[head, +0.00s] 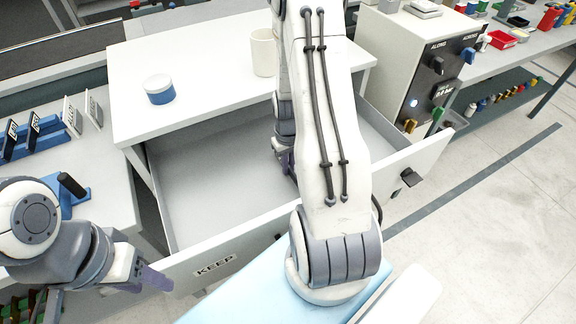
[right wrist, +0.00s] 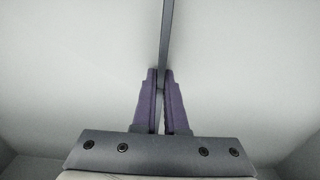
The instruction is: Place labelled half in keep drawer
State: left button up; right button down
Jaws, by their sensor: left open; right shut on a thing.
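The keep drawer (head: 215,266) is pulled open below a white cabinet top, with KEEP on its front. My right arm reaches down into the drawer, and my right gripper (head: 287,162) is mostly hidden behind the arm in the head view. In the right wrist view my right gripper (right wrist: 160,85) is shut on a thin grey strip (right wrist: 166,35), the specimen half, over the pale drawer floor. No label shows on this side, and I cannot tell whether it touches the floor. My left gripper (head: 152,278) is open and empty by the drawer front's left end.
A blue-and-white tub (head: 159,89) and a cream mug (head: 264,52) stand on the cabinet top. A control box (head: 415,70) with knobs stands right of it. Blue racks (head: 45,135) are on the left bench. The visible drawer floor is clear to the left.

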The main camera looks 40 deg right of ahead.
jog(key=c, duration=1)
grip_release()
jog(key=shift+f, duration=0.1)
jog(key=shift+o, duration=0.2)
notch_tip(320, 180, up, 12)
jog(key=shift+r, duration=0.2)
jog(key=a+r+n, duration=0.2)
jog(key=a, duration=0.6)
jog(key=a+r+n, duration=0.2)
jog(key=a+r, duration=0.1)
jog(key=a, duration=0.6)
jog(key=s+a+r+n, duration=0.1)
jog(key=s+a+n, duration=0.1)
jog(key=s+a, duration=0.2)
jog(key=s+a+r+n, duration=0.1)
jog(key=s+a+n, duration=0.1)
jog(key=s+a, duration=0.3)
jog(key=s+a+r+n+y, duration=0.1)
jog(key=s+a+n, duration=0.1)
jog(key=s+a, duration=0.2)
jog(key=shift+s+a+r, duration=0.15)
jog(key=shift+s+a, duration=0.05)
jog(key=shift+s, duration=0.2)
jog(key=shift+s+a+r, duration=0.1)
jog(key=shift+s+a, duration=0.1)
jog(key=shift+s, duration=0.2)
